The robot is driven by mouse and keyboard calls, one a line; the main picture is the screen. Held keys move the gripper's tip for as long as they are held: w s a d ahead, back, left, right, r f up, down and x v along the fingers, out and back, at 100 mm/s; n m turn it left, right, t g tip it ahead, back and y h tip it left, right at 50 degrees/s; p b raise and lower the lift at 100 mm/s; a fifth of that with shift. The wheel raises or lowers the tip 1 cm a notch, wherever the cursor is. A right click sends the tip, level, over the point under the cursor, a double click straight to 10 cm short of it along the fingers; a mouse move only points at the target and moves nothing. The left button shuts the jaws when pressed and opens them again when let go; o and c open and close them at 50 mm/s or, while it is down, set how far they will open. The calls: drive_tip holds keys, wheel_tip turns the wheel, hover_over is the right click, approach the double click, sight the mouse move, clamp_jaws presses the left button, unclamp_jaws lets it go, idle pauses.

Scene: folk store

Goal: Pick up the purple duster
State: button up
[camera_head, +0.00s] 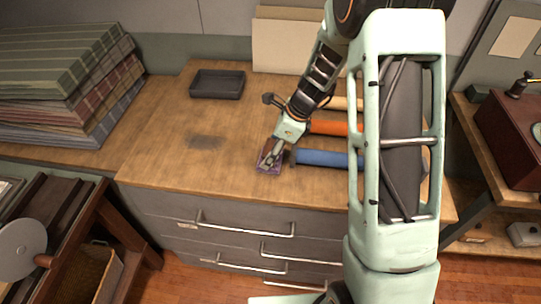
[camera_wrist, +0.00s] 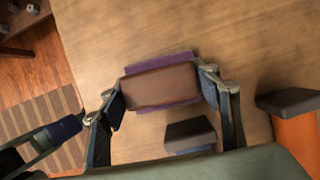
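The purple duster (camera_head: 267,163) is a small block with a brown top and a purple base. It lies on the wooden counter near its front edge. In the wrist view the duster (camera_wrist: 160,86) shows from above, its purple rim showing along its far and near sides. My gripper (camera_head: 273,152) is down at the duster; in the wrist view my gripper (camera_wrist: 163,92) has one finger on each side of the block. The fingers are very close to its short ends. I cannot tell whether the pads press on it.
Tools with blue (camera_head: 325,158), orange (camera_head: 330,127) and pale handles lie just right of the duster. A dark tool head (camera_wrist: 190,135) is close to my right finger.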

sight(268, 147)
drive_tip(key=c, duration=0.5)
drive_tip(key=shift+r, duration=0.45)
wheel_tip(268, 147, up, 2)
drive_tip(key=shift+r, duration=0.15)
drive_tip(key=shift+s+d+r+b, duration=0.2)
drive_tip(key=shift+s+r, duration=1.45)
drive_tip(key=shift+s, duration=0.7)
drive_tip(key=shift+s+d+r+b, duration=0.1)
drive_tip(key=shift+s+r+b, duration=0.05)
drive_tip(key=shift+s+r, duration=1.8)
drive_tip(key=shift+s+d+r+b, duration=0.2)
drive_tip(key=shift+s+r, duration=1.1)
drive_tip(key=shift+s, duration=1.4)
